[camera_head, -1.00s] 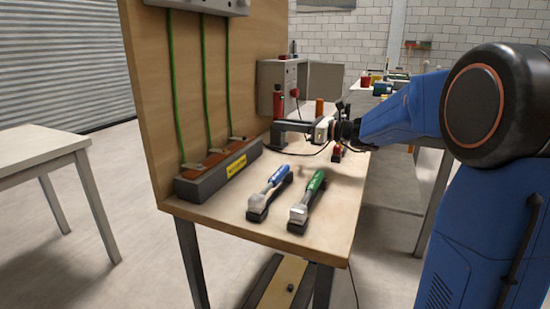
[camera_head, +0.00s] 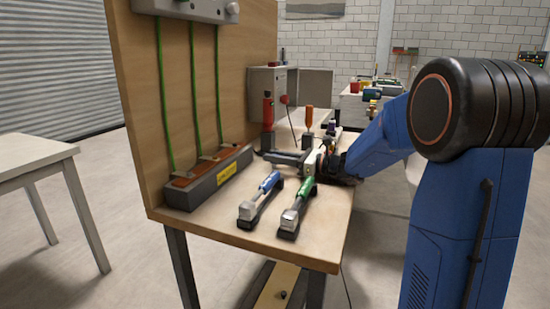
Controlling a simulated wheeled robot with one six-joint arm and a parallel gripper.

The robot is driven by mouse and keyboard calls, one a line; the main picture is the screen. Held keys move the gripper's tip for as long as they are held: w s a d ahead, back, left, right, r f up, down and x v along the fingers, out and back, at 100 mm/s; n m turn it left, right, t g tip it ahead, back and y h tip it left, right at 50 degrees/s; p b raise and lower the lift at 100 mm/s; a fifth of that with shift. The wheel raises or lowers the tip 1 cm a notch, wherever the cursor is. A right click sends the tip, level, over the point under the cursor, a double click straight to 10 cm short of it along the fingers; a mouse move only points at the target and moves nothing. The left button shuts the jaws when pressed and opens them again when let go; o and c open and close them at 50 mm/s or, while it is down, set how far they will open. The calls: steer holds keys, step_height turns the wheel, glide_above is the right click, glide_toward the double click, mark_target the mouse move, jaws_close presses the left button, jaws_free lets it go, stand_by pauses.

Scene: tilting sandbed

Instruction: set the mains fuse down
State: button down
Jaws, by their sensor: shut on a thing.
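My gripper (camera_head: 272,156) is a dark shape reaching left from the wrist, low over the back part of the wooden bench (camera_head: 322,226). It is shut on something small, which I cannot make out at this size. I cannot pick out the mains fuse for certain; the jaws seem to hide it. Whether the held thing touches the bench top does not show. The gripper is just behind two handled tools, one blue (camera_head: 268,182) and one green (camera_head: 303,187), lying in dark holders.
A grey block with a yellow label (camera_head: 226,173) stands left of the gripper, with green wires above it on a wooden panel (camera_head: 133,82). A red cylinder (camera_head: 268,110) and an orange handle (camera_head: 308,117) stand behind. The bench's front right corner is clear.

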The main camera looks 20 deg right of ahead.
steer(key=shift+f, duration=0.4)
steer(key=shift+s+f, duration=0.15)
steer(key=shift+f, duration=0.25)
steer(key=c, duration=1.6)
jaws_free()
steer(key=shift+o, duration=0.2)
steer(key=shift+r, duration=0.4)
steer(key=v, duration=1.1)
steer(key=shift+s+d+r, duration=0.15)
steer(key=shift+d+r, duration=0.25)
